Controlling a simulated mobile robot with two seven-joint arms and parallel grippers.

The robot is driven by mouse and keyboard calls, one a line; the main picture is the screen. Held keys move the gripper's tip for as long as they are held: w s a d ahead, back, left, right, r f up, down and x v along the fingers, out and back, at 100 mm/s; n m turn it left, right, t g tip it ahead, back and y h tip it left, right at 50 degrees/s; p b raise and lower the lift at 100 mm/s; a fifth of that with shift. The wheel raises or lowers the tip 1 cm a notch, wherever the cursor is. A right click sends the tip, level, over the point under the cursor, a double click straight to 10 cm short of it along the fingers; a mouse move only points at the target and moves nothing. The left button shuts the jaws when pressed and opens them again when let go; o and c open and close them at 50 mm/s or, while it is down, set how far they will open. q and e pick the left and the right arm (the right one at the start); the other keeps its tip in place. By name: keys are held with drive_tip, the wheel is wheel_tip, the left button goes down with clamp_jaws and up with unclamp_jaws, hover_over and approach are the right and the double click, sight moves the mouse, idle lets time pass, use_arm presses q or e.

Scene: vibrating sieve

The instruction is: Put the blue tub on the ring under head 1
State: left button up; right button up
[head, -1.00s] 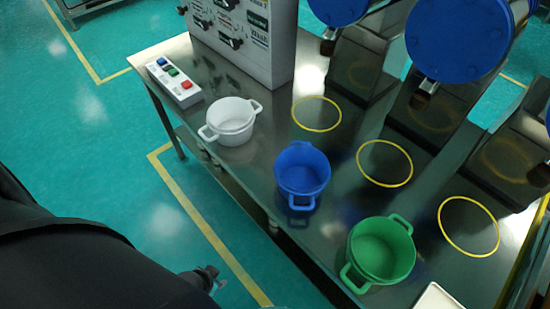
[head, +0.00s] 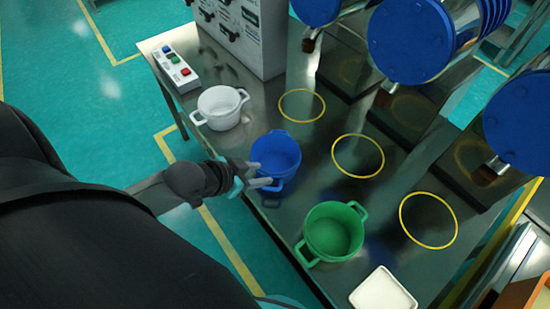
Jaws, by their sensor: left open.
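The blue tub (head: 277,153) stands upright and empty on the steel table, with one handle toward me. My left gripper (head: 262,175) is open at the tub's near side, its fingers close to that near handle. I cannot tell whether they touch it. Three yellow rings are marked on the table: a left ring (head: 302,119), a middle ring (head: 358,178) and a right ring (head: 428,247). All three are bare, below the blue drum heads. No head number is readable, so I cannot tell which is head 1. My right gripper is out of view.
A white pot (head: 219,109) stands left of the blue tub, and a green tub (head: 333,232) stands to its right. A white tray (head: 382,293) lies near the front. A control box (head: 245,35) and a button panel (head: 176,69) are at the far left. Blue drums (head: 408,42) overhang the back.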

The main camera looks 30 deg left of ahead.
sight(283, 173)
use_arm(q)
drive_tip(key=shift+b+x, duration=2.15)
drive_tip(key=shift+x, duration=5.25)
drive_tip(key=shift+s+d, duration=0.15)
drive_tip(key=shift+c, duration=0.4)
clamp_jaws()
